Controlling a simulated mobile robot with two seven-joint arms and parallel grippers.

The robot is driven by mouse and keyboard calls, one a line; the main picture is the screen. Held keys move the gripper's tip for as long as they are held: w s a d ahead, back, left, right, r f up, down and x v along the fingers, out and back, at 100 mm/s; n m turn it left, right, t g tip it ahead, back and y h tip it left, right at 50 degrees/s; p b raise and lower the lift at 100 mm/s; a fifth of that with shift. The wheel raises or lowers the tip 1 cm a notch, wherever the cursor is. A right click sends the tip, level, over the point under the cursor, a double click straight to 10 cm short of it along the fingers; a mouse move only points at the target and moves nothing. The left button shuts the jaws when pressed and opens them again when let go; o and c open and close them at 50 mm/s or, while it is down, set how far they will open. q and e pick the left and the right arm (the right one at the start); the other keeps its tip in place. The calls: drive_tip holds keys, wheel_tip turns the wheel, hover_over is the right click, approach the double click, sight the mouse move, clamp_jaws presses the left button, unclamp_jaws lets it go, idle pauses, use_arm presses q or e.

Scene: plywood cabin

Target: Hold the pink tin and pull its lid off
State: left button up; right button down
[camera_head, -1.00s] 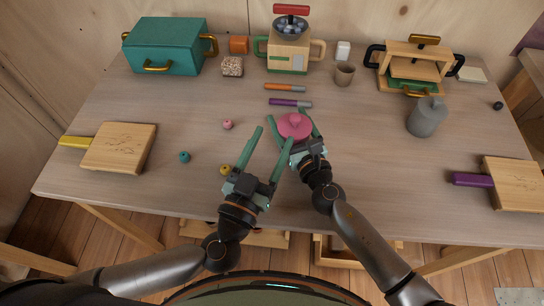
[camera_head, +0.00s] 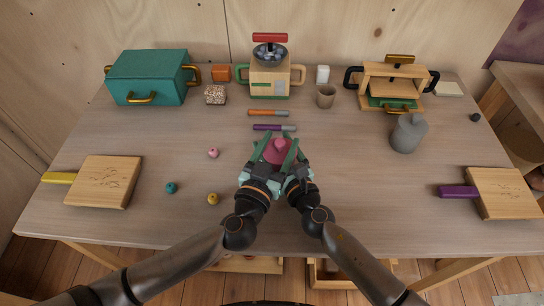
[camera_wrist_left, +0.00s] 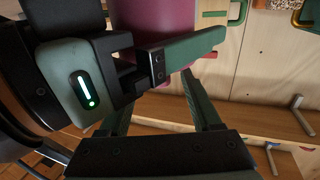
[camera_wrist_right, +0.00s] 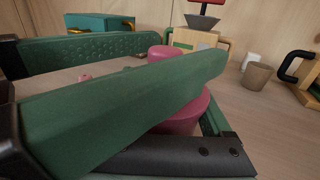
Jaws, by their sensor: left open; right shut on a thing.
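The pink tin (camera_head: 276,152) stands upright near the middle of the table, with a round knob on its lid. My right gripper (camera_head: 290,155) is shut on the tin from the right side. My left gripper (camera_head: 262,153) is open, with its fingers reaching close to the tin from the left. In the left wrist view the tin body (camera_wrist_left: 155,20) shows at the top. In the right wrist view the lid knob (camera_wrist_right: 160,52) shows above a green finger, which hides much of the tin. The seam between lid and tin is hidden.
A purple marker (camera_head: 272,127) and an orange marker (camera_head: 266,113) lie just behind the tin. A grey canister (camera_head: 408,134) stands to the right. Small beads (camera_head: 213,199) lie to the left, beside a wooden board (camera_head: 104,182). The table front is clear.

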sight(280, 142)
use_arm(q)
drive_tip(key=shift+w+d, duration=0.15)
drive_tip(key=shift+w, duration=0.25)
drive_tip(key=shift+c, duration=0.2)
clamp_jaws()
idle(0.3)
drive_tip(key=shift+r, duration=0.25)
idle(0.7)
drive_tip(key=shift+r, duration=0.9)
drive_tip(key=shift+r, duration=2)
use_arm(e)
unclamp_jaws()
